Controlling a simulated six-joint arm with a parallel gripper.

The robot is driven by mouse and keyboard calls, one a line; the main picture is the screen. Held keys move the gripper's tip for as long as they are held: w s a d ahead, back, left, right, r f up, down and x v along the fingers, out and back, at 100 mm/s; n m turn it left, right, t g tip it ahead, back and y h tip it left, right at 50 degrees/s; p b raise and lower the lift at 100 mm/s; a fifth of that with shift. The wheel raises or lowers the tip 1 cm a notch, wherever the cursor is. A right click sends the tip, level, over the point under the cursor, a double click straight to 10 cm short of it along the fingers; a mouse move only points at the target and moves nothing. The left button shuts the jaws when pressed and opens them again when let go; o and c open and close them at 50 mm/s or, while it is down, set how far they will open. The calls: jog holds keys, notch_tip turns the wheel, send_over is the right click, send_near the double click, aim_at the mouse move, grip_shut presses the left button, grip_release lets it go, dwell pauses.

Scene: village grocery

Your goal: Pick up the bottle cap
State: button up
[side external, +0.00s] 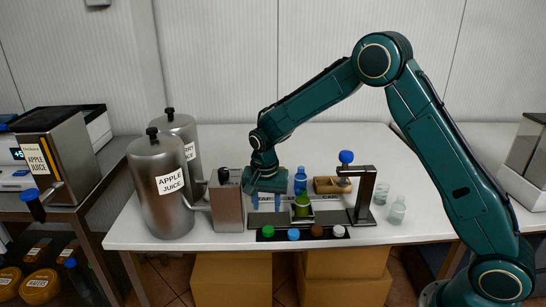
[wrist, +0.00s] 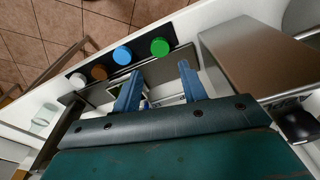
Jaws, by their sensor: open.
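Several bottle caps lie in a row on a dark strip at the table's front edge: a green cap (side external: 268,231), a blue cap (side external: 293,234), a brown cap (side external: 317,231) and a white cap (side external: 338,231). The wrist view also shows the green cap (wrist: 160,47), blue cap (wrist: 122,55), brown cap (wrist: 99,72) and white cap (wrist: 78,80). My gripper (side external: 267,203) is open and empty, pointing down above the table behind the green cap. In the wrist view its blue fingers (wrist: 160,74) are apart, with the green cap beyond them.
A metal dispenser box (side external: 227,205) stands close left of my gripper, beside an apple juice tank (side external: 160,190). To the right are a green bottle (side external: 302,206), a blue bottle (side external: 300,178), a press stand (side external: 363,195) with a blue knob, and clear bottles (side external: 397,212).

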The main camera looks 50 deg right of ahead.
send_over(268, 229)
jog(key=shift+s+a+f, duration=0.1)
jog(key=shift+a+f, duration=0.05)
jog(key=shift+f, duration=0.55)
jog(key=shift+s+a+f, duration=0.15)
jog(key=shift+f, duration=0.6)
jog(key=shift+s+a+f, duration=0.1)
jog(key=shift+a+f, duration=0.05)
jog(key=shift+f, duration=0.55)
jog(key=shift+f, duration=0.15)
jog(key=shift+w+d+f, duration=0.15)
jog(key=shift+f, duration=1.05)
jog(key=shift+w+d+f, duration=0.1)
jog(key=shift+d+f, duration=0.05)
jog(key=shift+f, duration=1.05)
jog(key=shift+c, duration=0.4)
jog(key=c, duration=0.6)
